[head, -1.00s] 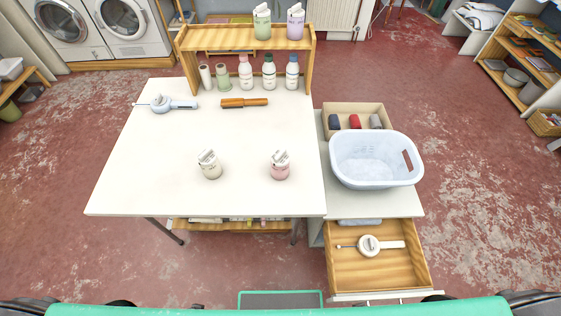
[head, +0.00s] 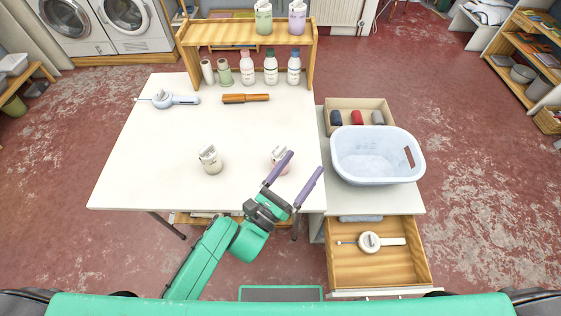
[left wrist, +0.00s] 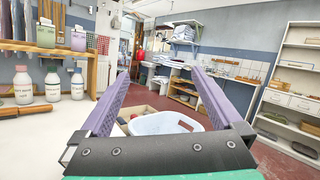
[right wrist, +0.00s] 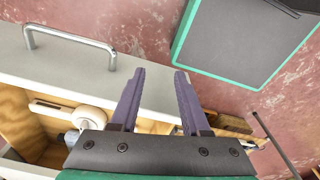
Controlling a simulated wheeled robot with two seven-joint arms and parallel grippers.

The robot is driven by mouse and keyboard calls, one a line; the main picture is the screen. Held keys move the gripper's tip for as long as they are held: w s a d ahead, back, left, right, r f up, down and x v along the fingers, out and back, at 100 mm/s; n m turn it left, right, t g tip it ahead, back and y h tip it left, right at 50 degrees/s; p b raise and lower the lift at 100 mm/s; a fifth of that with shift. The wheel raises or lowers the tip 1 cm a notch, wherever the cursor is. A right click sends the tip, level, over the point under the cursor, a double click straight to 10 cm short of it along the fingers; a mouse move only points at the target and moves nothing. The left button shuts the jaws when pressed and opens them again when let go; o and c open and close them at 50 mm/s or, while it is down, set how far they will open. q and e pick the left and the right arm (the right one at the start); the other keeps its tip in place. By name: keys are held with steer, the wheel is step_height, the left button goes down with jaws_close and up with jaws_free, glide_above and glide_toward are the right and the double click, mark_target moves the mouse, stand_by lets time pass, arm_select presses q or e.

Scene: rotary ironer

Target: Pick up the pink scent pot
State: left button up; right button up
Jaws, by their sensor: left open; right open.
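The pink scent pot (head: 277,154) stands on the white table near its front right, partly hidden by a finger of my left gripper. A cream pot (head: 210,160) of the same shape stands to its left. My left gripper (head: 306,162) is open and empty, in front of and right of the pink pot in the head view. The left wrist view also shows my left gripper (left wrist: 165,75) with its purple fingers wide apart and the pink pot out of sight. My right gripper (right wrist: 158,72) is open and empty in the right wrist view; the head view does not show it.
A blue-white basin (head: 376,170) stands on the side cabinet right of the table. Below it a wooden drawer (head: 350,270) is open. Several bottles (head: 270,68) stand at the table's back under a wooden shelf (head: 240,33).

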arm_select(q)
step_height(320, 180, down, 7)
steer(key=w+g+y, duration=0.2)
steer(key=w+y, duration=0.1)
steer(key=y, duration=0.1)
steer(key=n+g+y, duration=0.1)
steer(key=g+y, duration=0.1)
steer(key=y, duration=0.3)
glide_toward(280, 155)
step_height(280, 155, down, 3)
steer(key=x, duration=0.5)
steer(key=shift+w+f, duration=0.25)
steer(key=shift+f, duration=0.05)
steer(key=x, duration=0.5)
steer(key=shift+w+f, duration=0.25)
steer(key=shift+f, duration=0.1)
steer(key=shift+s+r, duration=0.1)
steer(key=c, duration=1.3)
steer(key=shift+o, duration=0.2)
step_height(280, 155, up, 10)
step_height(280, 155, down, 7)
steer(key=shift+f, duration=0.1)
